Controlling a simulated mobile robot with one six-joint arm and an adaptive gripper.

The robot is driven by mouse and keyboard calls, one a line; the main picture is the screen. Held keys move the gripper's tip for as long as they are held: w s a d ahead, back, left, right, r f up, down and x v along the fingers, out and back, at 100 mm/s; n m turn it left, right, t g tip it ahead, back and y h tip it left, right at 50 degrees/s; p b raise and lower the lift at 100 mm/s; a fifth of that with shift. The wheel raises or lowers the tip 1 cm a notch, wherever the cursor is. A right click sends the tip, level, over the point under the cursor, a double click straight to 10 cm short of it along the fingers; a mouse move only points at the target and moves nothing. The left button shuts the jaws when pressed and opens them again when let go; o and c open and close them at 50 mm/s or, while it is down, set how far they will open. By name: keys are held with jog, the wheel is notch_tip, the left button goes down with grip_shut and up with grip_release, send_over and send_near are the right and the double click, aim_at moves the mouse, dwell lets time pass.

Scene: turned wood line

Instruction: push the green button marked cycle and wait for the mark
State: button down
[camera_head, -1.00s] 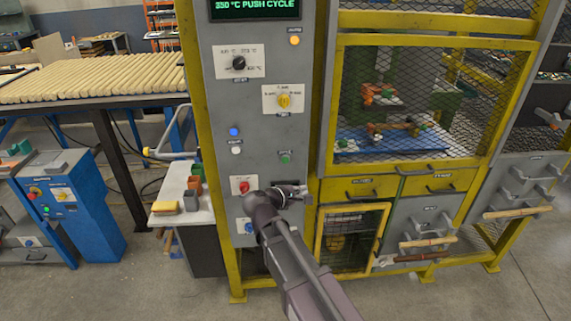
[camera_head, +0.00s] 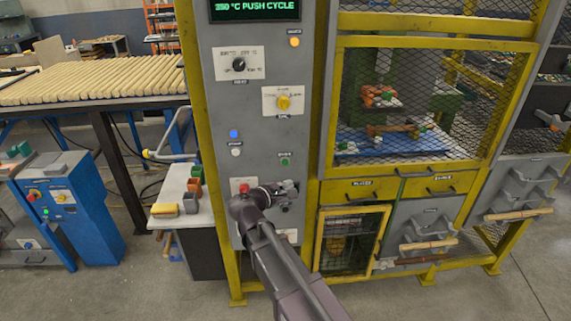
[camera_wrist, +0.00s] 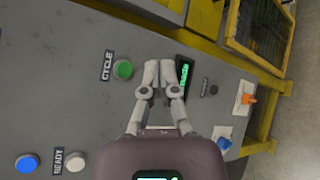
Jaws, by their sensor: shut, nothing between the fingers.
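The green cycle button (camera_head: 285,161) is on the grey control panel (camera_head: 262,130), below the yellow knob. It also shows in the wrist view (camera_wrist: 123,69), beside a label reading CYCLE. My gripper (camera_wrist: 158,72) is shut and empty, with its fingertips to the right of the button in that view and apart from it. In the head view my gripper (camera_head: 290,186) is just below the button. The display (camera_head: 254,8) at the panel top reads 350 °C PUSH CYCLE. No mark can be made out.
A blue button (camera_head: 234,133) and a white button (camera_head: 236,152) are left of the cycle button. A red button (camera_head: 243,183) is close to my wrist. A black knob (camera_head: 239,64) and yellow knob (camera_head: 283,102) are above. A yellow-framed mesh cage (camera_head: 335,95) stands right.

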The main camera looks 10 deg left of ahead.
jog(key=shift+w+a, duration=0.3)
jog(key=shift+w, duration=1.05)
jog(key=shift+w+a, duration=0.35)
jog(key=shift+w, duration=0.95)
jog(key=shift+w+a, duration=0.3)
jog(key=shift+w, duration=1.05)
jog(key=shift+w+a, duration=0.2)
jog(key=shift+w, duration=0.55)
jog(key=shift+s, duration=0.2)
jog(key=shift+s+d, duration=0.2)
jog(key=shift+s, duration=0.4)
jog(key=shift+s+d, duration=0.2)
jog(key=shift+s, duration=0.6)
jog(key=shift+s+d, duration=0.2)
jog(key=shift+s, duration=0.6)
jog(key=shift+s+d, duration=0.2)
jog(key=shift+s, duration=0.6)
